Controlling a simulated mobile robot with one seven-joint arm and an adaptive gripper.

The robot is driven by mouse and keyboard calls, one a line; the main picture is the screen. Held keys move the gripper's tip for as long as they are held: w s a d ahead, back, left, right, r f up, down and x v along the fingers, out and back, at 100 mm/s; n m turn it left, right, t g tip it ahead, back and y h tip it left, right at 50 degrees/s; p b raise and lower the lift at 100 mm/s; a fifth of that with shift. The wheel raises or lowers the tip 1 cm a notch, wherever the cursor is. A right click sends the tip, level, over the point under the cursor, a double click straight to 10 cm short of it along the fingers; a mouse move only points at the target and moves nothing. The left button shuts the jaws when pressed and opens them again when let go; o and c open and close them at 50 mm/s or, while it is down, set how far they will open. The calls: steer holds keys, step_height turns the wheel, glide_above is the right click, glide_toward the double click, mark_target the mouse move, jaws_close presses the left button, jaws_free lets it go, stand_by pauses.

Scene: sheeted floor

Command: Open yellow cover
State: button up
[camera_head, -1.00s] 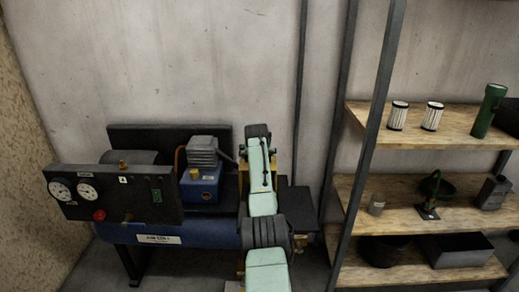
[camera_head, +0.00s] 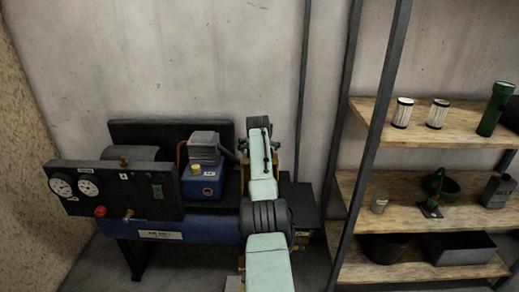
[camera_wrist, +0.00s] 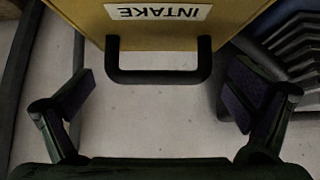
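The yellow cover (camera_wrist: 165,28) fills the top of the wrist view. It bears a white INTAKE label, upside down in this view, and a black U-shaped handle (camera_wrist: 158,77). My gripper (camera_wrist: 160,82) is open, with one finger on each side of the handle and clear gaps to both. No contact shows. In the head view, my arm hides most of the cover; a sliver of yellow (camera_head: 276,163) shows beside it. The far end of my arm is beside the compressor, where finger detail is too small to read.
A blue compressor tank (camera_head: 200,229) with a black gauge panel (camera_head: 115,190) stands left of my arm. A blue pump unit (camera_head: 203,183) is close to the arm. A shelf rack (camera_head: 430,223) with filters and a green flashlight (camera_head: 495,110) stands at the right.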

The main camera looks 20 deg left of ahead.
steer(key=shift+s+d, duration=0.1)
stand_by(0.3)
steer(key=v, duration=1.1)
steer(key=shift+s+r, duration=0.2)
steer(key=shift+r, duration=0.1)
